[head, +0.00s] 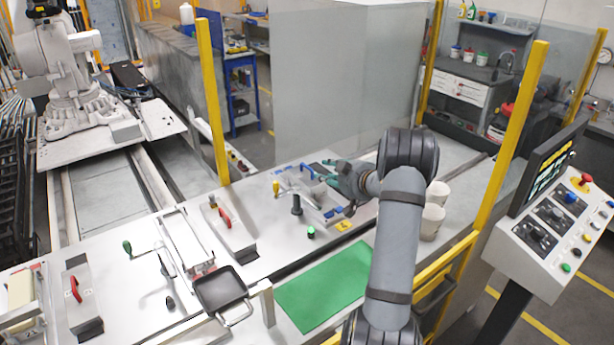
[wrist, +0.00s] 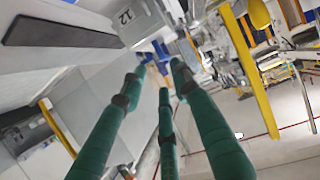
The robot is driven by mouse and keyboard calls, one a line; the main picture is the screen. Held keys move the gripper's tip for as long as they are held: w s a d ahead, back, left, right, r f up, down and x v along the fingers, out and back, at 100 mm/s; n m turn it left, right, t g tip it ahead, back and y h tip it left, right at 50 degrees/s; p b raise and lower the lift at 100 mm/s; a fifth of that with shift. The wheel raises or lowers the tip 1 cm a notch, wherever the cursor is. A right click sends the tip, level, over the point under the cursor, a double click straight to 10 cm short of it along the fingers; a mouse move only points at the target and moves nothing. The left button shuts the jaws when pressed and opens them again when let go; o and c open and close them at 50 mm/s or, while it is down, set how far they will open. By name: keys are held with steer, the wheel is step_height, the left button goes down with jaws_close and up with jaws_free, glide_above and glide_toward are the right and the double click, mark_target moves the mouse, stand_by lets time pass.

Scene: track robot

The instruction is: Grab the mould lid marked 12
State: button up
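My gripper (head: 335,172) has teal fingers. It is over the far part of the bench, beside a blue-handled fixture (head: 310,190). In the wrist view its fingers (wrist: 158,82) are spread apart with nothing between them. A grey surface marked 12 (wrist: 126,16) is at the top of the wrist view, beyond and above the fingertips; I cannot tell whether it is the lid. In the head view, a grey plate with a red handle (head: 228,232) lies left of my gripper. Another red-handled plate (head: 82,302) lies at the far left. No number is legible on either.
A green mat (head: 325,285) lies at the bench front. A black square pan (head: 220,288) is left of it. White cups (head: 432,222) stand right of my arm. Yellow posts (head: 212,100) and a control console (head: 555,235) border the bench.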

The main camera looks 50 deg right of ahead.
mark_target(311, 169)
steer(key=p+x, duration=0.1)
steer(key=x, duration=0.1)
steer(key=p+x, duration=0.1)
steer(key=x, duration=0.1)
steer(key=a+p+x, duration=0.1)
steer(key=x, duration=0.2)
steer(key=shift+w+r+p, duration=0.35)
steer(key=shift+w+p, duration=0.05)
steer(key=shift+w+d+f, duration=0.2)
steer(key=shift+w+f, duration=0.1)
steer(key=shift+w, duration=0.05)
steer(key=shift+s, duration=0.1)
steer(key=c, duration=0.4)
steer(key=c, duration=0.3)
steer(key=shift+r, duration=0.15)
jaws_close()
